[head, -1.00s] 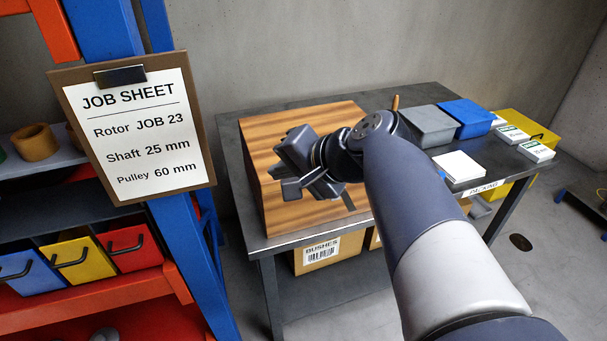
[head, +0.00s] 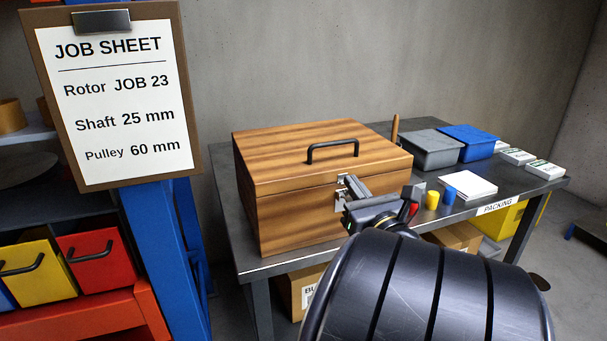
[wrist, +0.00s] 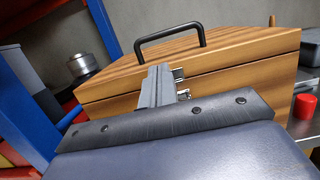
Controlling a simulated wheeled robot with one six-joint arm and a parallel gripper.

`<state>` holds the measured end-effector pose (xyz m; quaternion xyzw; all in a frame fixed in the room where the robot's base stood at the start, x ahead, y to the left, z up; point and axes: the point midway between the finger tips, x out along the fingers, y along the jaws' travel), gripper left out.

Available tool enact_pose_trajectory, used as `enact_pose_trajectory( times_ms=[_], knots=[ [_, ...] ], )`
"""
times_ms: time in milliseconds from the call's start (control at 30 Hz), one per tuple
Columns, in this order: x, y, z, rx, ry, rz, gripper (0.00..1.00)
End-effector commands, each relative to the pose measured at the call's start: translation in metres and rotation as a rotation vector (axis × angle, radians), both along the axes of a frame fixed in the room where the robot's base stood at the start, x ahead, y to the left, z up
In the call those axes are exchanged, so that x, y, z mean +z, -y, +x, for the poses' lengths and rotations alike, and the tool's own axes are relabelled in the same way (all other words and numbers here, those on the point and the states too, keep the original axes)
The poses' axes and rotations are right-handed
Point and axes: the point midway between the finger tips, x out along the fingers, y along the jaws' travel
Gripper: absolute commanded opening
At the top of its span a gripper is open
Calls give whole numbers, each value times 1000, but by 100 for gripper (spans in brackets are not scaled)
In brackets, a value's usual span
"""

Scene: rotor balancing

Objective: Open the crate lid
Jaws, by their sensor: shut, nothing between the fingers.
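The wooden crate (head: 285,210) stands on the dark packing table, and its lid (head: 290,155) is closed. A black handle (head: 331,150) is on top of the lid. A metal latch (head: 341,196) is on the crate's front. My gripper (head: 352,185) is shut and empty, its fingertips right at the latch; I cannot tell whether they touch it. In the wrist view the gripper (wrist: 158,80) is in front of the seam between lid (wrist: 240,48) and crate body (wrist: 240,90), with part of the latch (wrist: 182,90) showing beside it. The handle (wrist: 168,42) rises behind.
Grey (head: 431,150) and blue (head: 468,143) bins stand right of the crate on the table (head: 240,262). Small yellow (head: 432,200) and blue (head: 449,194) cylinders and a white stack (head: 468,186) lie near the front edge. A shelf rack (head: 180,250) with a job sheet is at left.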

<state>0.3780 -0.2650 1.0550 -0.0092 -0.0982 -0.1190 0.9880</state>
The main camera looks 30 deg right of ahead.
Motion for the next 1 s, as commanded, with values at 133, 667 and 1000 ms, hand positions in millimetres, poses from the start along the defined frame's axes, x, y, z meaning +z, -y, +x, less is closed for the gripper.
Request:
enact_pose_trajectory(
  times_ms=[133, 667, 1000],
  knots=[
    [5, 3, 18, 6, 0, -2, 0],
    [20, 20, 90, 5, -2, -5, 0],
    [20, 21, 92, 3, -2, -4, 0]
  ],
)
